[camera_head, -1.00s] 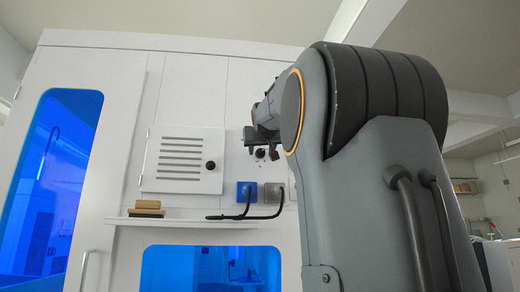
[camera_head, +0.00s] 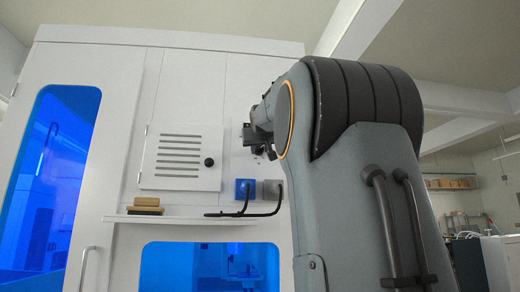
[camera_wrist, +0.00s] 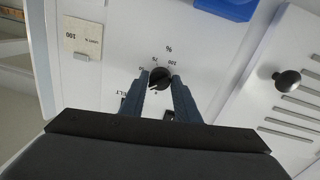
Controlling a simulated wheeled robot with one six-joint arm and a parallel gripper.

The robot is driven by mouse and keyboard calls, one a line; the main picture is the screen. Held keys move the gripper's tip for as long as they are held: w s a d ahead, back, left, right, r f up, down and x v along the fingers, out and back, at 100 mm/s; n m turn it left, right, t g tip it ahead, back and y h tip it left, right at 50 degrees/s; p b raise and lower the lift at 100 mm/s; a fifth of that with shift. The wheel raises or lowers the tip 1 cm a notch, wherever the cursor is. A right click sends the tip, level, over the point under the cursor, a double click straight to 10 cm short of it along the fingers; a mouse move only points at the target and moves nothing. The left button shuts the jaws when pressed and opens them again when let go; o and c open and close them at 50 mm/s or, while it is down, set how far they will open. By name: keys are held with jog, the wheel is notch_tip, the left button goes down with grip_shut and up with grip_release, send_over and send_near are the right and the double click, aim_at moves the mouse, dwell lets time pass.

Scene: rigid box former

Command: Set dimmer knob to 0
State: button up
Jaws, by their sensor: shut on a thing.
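The dimmer knob (camera_wrist: 160,77) is small, round and black, on a white panel in the wrist view. Printed scale numbers and a % sign surround it. A pale mark on the knob points toward the lower left in that view, close to the 0 label; the exact alignment is hard to read. My gripper (camera_wrist: 160,82) is shut on the knob, one finger on each side. In the head view my gripper (camera_head: 262,140) is at the panel, right of the vented door, and the knob is hard to make out there.
A vented door (camera_head: 180,158) with a black round handle (camera_head: 209,162) is left of my gripper. Blue (camera_head: 245,189) and grey (camera_head: 271,190) sockets with black plugs and cables are below. A ledge (camera_head: 190,219) carries brown blocks (camera_head: 146,205). A paper label (camera_wrist: 83,37) is on the panel.

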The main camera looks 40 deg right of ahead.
jog(key=shift+n, duration=0.4)
jog(key=n+p, duration=0.2)
jog(key=n, duration=0.2)
jog(key=shift+n, duration=0.3)
jog(key=shift+d+n+t+p, duration=0.1)
jog(key=shift+n+t+p, duration=0.3)
jog(key=shift+n+p, duration=1.75)
jog(key=shift+f+n, duration=0.15)
jog(key=shift+n, duration=0.2)
jog(key=o, duration=1)
jog(key=shift+o, duration=0.2)
jog(key=shift+s+b, duration=0.15)
jog(key=shift+b, duration=0.15)
